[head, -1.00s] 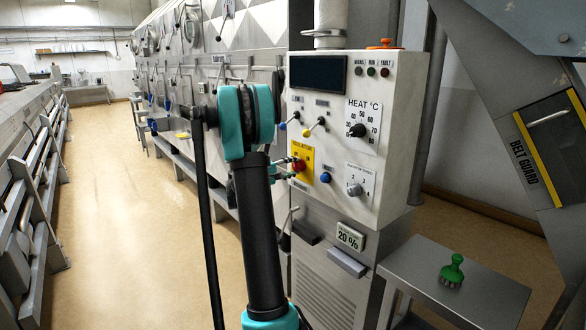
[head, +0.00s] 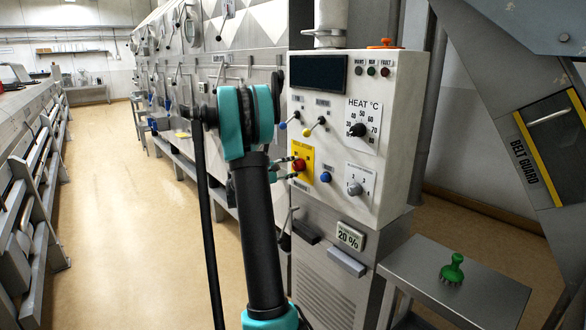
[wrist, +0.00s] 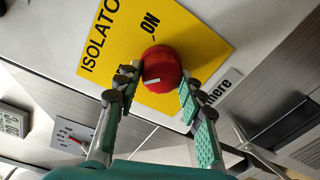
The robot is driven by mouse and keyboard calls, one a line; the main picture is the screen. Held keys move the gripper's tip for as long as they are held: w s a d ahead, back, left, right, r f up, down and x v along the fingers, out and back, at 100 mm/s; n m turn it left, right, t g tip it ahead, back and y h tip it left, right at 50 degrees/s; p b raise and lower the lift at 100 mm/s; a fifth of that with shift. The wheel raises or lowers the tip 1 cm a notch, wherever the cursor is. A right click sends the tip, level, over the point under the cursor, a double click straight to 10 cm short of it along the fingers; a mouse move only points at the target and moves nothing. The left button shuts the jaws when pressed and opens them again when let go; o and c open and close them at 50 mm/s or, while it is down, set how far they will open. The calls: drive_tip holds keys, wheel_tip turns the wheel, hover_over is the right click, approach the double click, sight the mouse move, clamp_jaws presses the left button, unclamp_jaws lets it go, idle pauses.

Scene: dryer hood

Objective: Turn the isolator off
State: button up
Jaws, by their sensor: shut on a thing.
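The isolator is a red round knob (wrist: 162,70) on a yellow plate (wrist: 205,35) marked "ISOLATO" and "ON" in the wrist view. A white mark on the knob shows near its lower left edge. In the head view the red knob (head: 299,165) sits on the yellow plate (head: 303,153), low on the left of the control panel's front. My gripper (wrist: 158,82) has one finger on each side of the knob and is shut on it. In the head view my gripper (head: 293,167) reaches the knob from the left, partly hidden behind my arm.
The white control box (head: 392,100) carries a heat dial (head: 357,130), two levers, a blue button (head: 326,177) and a lower grey dial (head: 355,188). A small metal table (head: 480,295) with a green brush (head: 453,270) stands at lower right. The aisle floor (head: 130,230) at left is clear.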

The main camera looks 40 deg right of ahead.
drive_tip(key=o, duration=1.2)
drive_tip(key=shift+c, duration=0.2)
drive_tip(key=shift+a, duration=0.1)
drive_tip(key=a, duration=1.1)
drive_tip(key=shift+s+a+r, duration=0.3)
drive_tip(key=shift+s+a, duration=0.1)
drive_tip(key=shift+s, duration=0.05)
drive_tip(key=s+a+f+m+t+y, duration=0.1)
drive_tip(key=s+a+f+y, duration=0.4)
drive_tip(key=s+a, duration=0.4)
drive_tip(key=s+a+f+m+t+y, duration=0.1)
drive_tip(key=s+a+f+m+y, duration=0.1)
drive_tip(key=s+a+f+y, duration=0.4)
drive_tip(key=s+a+f+m+t+y, duration=0.1)
drive_tip(key=s+a+f+y, duration=0.5)
drive_tip(key=s+a+f, duration=0.3)
drive_tip(key=s+a, duration=0.4)
drive_tip(key=a, duration=0.2)
drive_tip(key=shift+a+m, duration=0.4)
